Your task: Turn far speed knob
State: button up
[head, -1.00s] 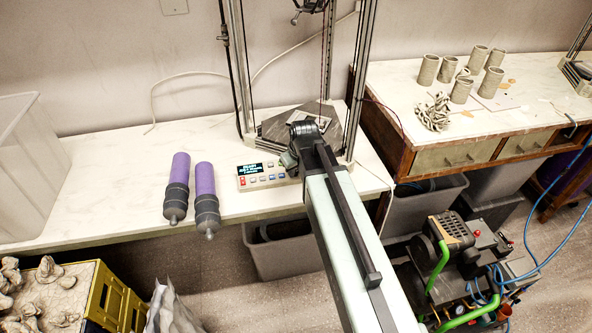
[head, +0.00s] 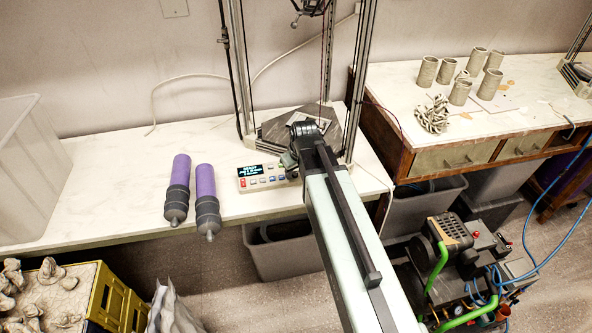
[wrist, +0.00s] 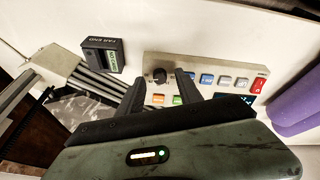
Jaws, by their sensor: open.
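The far speed knob (wrist: 159,76) is a small dark round knob at one end of a pale control panel (wrist: 205,66), close to a black box marked FAR END (wrist: 102,56). My gripper (wrist: 160,80) is open, with one dark finger on each side of the knob in the wrist view. I cannot tell whether either finger touches it. In the head view the panel (head: 251,183) lies on the white bench, and my gripper (head: 289,160) is over its right end, hiding the knob there.
Coloured buttons and a display (head: 249,170) fill the rest of the panel. Two purple cylinders (head: 205,180) lie left of it on the bench (head: 110,190). A metal frame with a dark base plate (head: 275,127) stands behind. The front bench edge is close.

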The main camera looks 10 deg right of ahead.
jog(key=p+v, duration=0.5)
jog(key=v, duration=0.1)
jog(key=shift+s+r, duration=0.15)
jog(key=shift+r, duration=0.15)
jog(key=s+m+g+p, duration=0.2)
jog(key=s+m+g, duration=0.1)
jog(key=s, duration=0.8)
jog(key=shift+s+r+m+g+p, duration=0.35)
jog(key=shift+r+m+g, duration=0.05)
jog(key=shift+g, duration=0.2)
